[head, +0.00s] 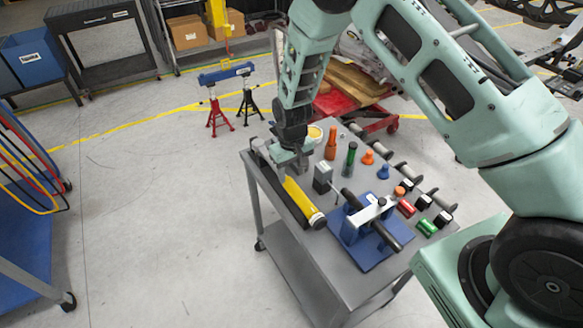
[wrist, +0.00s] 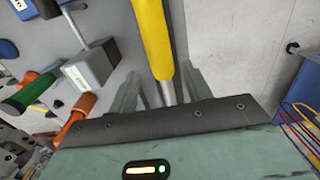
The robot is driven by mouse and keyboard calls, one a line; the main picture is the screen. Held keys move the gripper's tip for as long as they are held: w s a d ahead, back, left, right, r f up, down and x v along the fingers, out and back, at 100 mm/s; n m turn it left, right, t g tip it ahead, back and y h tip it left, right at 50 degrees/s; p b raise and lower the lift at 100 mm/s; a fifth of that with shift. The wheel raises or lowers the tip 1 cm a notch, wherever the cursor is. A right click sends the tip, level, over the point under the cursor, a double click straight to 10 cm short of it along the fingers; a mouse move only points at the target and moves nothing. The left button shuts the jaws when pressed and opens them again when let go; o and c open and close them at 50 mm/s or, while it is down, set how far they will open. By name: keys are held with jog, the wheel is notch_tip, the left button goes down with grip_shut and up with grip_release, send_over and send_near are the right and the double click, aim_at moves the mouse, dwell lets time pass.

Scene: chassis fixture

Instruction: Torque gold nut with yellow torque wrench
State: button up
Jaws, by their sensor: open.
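The yellow torque wrench (head: 302,201) lies along the left edge of the grey table, its handle end toward the front. My gripper (head: 288,168) is over the wrench's far part, pointing down. In the wrist view the yellow handle (wrist: 152,38) runs into a metal shaft between my open fingers (wrist: 163,90), one finger on each side. I cannot tell whether the fingers touch it. The wrench's head is hidden by my gripper. I cannot make out a gold nut for certain. A blue fixture (head: 357,239) with a black bar stands at the table's front right.
A grey block (head: 322,178) with a rod stands right of the wrench. An orange-handled tool (head: 331,143) and a green-handled tool (head: 350,157) stand behind it. Several small coloured parts and black-and-grey pieces line the table's right side.

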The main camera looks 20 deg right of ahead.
aim_at(292, 183)
notch_tip(292, 183, down, 8)
jog(key=b, duration=0.4)
jog(key=shift+r+b, duration=0.15)
jog(key=shift+b, duration=0.2)
grip_shut()
dwell(0.9)
jog(key=shift+r, duration=0.25)
jog(key=shift+r+p, duration=2.3)
jog(key=shift+r, duration=1.1)
jog(key=shift+w+r, duration=0.1)
jog(key=shift+r, duration=0.05)
